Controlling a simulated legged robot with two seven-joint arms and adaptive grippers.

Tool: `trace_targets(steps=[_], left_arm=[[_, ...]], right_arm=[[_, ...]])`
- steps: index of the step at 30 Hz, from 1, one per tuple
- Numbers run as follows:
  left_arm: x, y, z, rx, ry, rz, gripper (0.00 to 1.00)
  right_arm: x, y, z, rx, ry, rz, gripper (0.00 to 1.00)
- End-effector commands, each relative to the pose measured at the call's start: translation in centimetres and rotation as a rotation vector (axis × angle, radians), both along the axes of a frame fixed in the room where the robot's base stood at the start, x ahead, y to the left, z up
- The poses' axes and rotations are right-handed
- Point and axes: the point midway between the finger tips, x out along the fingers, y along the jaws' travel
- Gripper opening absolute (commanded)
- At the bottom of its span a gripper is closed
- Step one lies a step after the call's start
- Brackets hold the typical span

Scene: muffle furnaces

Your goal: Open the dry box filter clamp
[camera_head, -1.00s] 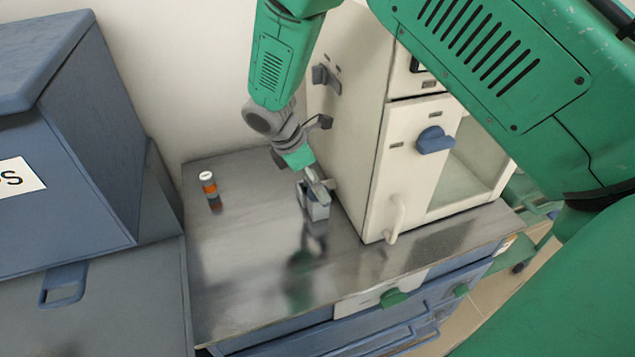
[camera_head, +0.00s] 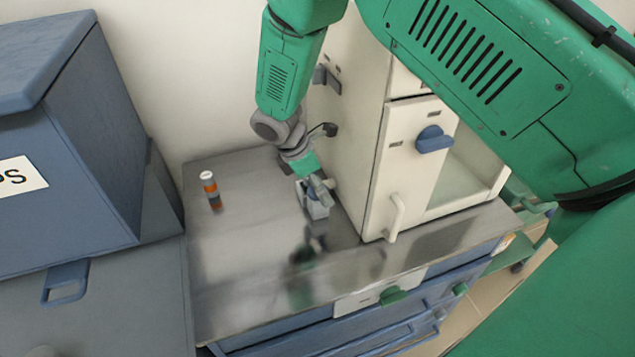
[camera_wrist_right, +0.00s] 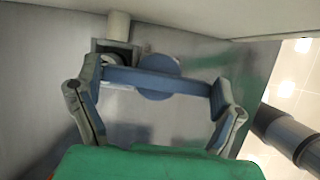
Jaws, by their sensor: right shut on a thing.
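My right gripper (camera_head: 321,187) is at the top of the box. In the wrist view its two fingers (camera_wrist_right: 155,98) are at the two ends of the blue bar, with the bar held between them. My left gripper is not in view.
The cream furnace (camera_head: 360,130) stands close on the right, with a blue knob (camera_head: 433,139) and a pale handle (camera_head: 396,216). An orange bottle with a white cap (camera_head: 209,184) stands to the left. A blue cabinet (camera_head: 70,150) is far left. The worktop's front (camera_head: 250,280) is clear.

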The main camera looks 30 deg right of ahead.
Motion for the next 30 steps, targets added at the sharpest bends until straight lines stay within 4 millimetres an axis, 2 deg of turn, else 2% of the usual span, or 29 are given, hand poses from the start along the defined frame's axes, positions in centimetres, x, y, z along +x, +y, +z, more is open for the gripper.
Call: trace_targets(steps=[8, 30], left_arm=[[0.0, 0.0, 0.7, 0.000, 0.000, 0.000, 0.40], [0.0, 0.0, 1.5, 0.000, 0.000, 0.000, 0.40]], right_arm=[[0.4, 0.4, 0.2, 0.007, -0.009, -0.130, 0.59], [0.6, 0.2, 0.1, 0.008, -0.011, -0.819, 0.59]])
